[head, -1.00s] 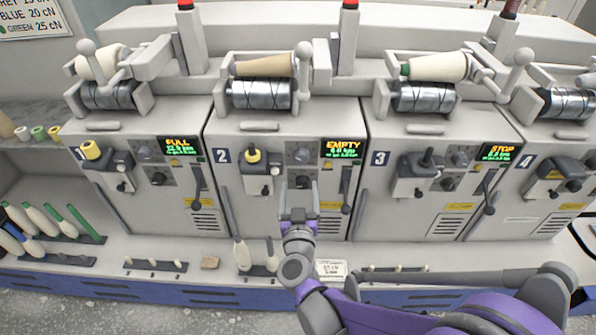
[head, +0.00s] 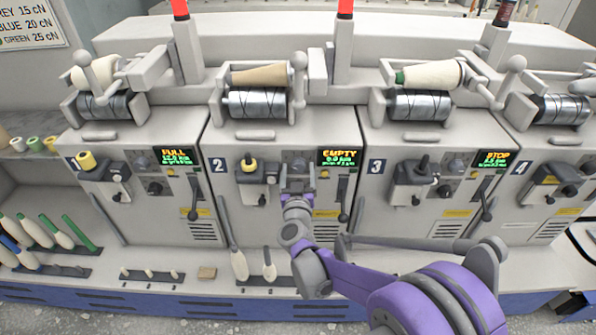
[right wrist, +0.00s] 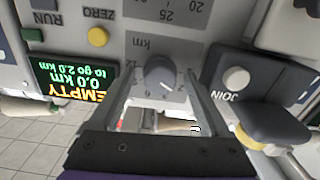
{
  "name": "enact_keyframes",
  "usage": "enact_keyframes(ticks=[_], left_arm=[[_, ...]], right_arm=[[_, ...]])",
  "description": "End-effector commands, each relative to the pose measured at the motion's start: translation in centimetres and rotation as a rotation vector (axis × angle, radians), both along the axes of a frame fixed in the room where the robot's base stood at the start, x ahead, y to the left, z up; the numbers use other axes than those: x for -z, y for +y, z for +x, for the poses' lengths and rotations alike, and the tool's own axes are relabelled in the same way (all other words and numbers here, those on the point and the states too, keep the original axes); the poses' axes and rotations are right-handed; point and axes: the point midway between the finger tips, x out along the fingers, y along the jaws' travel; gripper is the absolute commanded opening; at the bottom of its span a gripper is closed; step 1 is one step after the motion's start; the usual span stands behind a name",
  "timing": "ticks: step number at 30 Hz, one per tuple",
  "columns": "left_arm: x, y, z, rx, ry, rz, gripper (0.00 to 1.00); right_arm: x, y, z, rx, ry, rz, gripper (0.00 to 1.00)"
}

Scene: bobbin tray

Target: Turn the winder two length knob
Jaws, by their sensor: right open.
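Winder two (head: 232,215) has a display (head: 339,158) reading EMPTY. In the right wrist view, which is upside down, the display (right wrist: 75,80) reads 0.0 km, to go 2.0 km. The length knob (right wrist: 160,74) is a dark grey round knob with a pale pointer mark, on a plate marked km. My right gripper (head: 297,178) is in front of winder two's panel and hides the knob in the head view. In the right wrist view its open fingers (right wrist: 158,82) stand on either side of the knob, with gaps visible. My left gripper is not in view.
A yellow button (right wrist: 98,37) and the JOIN unit (right wrist: 255,95) flank the knob. In the head view, a black lever (head: 342,200) hangs right of the gripper, and a yellow bobbin (head: 249,166) stands on the unit at its left. Winders one and three stand on either side.

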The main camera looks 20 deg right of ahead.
Motion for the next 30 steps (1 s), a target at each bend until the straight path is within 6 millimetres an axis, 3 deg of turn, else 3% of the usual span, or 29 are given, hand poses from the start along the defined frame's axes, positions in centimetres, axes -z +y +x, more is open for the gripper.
enact_keyframes(ticks=[3,15,17,30], left_arm=[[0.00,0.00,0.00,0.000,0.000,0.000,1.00],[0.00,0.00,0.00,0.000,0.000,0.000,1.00],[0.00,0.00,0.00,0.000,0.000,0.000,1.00],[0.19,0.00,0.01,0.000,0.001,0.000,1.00]], right_arm=[[0.00,0.01,-0.02,0.000,0.000,0.000,0.80],[0.00,0.01,-0.04,0.000,0.000,0.000,0.08],[0.00,0.01,-0.05,0.000,0.000,0.000,0.00],[0.04,0.02,-0.06,0.000,-0.026,0.090,0.00]])
